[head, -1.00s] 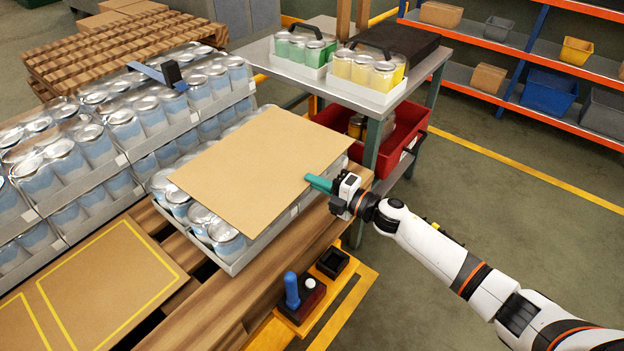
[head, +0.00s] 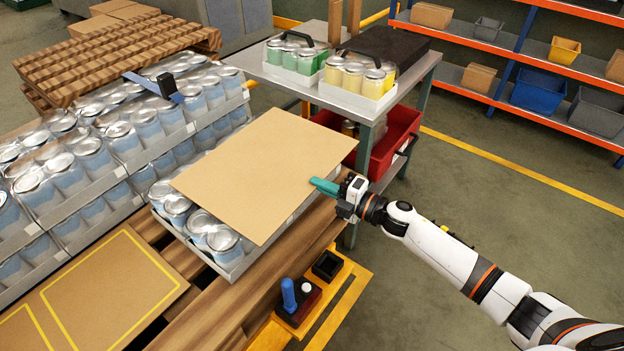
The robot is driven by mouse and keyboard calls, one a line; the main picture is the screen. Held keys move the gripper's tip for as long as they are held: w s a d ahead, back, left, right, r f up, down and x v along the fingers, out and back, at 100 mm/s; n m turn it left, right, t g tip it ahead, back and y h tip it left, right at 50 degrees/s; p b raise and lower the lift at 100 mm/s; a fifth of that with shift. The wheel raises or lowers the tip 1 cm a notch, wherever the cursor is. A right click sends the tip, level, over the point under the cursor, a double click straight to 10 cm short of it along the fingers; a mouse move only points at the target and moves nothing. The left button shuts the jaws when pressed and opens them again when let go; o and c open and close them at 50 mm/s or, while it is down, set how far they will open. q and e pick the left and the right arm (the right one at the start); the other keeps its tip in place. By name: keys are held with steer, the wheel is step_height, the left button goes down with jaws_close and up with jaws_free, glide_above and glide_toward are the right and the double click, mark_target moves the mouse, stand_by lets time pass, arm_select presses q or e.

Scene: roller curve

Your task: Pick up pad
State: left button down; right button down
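The pad looks like a flat tan cardboard sheet (head: 262,172). It lies over a tray of blue-and-silver cans (head: 222,242) on the wooden pallet. My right gripper (head: 325,187), with teal fingers, is at the pad's right edge. Its fingertips overlap the edge in the picture. The far finger and any gap between the fingers are hidden, so I cannot tell whether it grips the pad. My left gripper is not in view.
More trays of cans (head: 120,145) stand stacked at the left. A metal table (head: 300,88) with green and yellow can packs stands behind, a red bin (head: 390,140) below it. A control box with a blue knob (head: 289,294) is in front. Floor at right is clear.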

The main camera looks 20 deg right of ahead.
steer(key=s+d+r+p, duration=0.3)
steer(key=s+d+r, duration=0.1)
steer(key=s+d, duration=0.3)
steer(key=shift+s+d+p, duration=0.15)
steer(key=shift+s+p, duration=0.15)
steer(key=shift+s, duration=0.2)
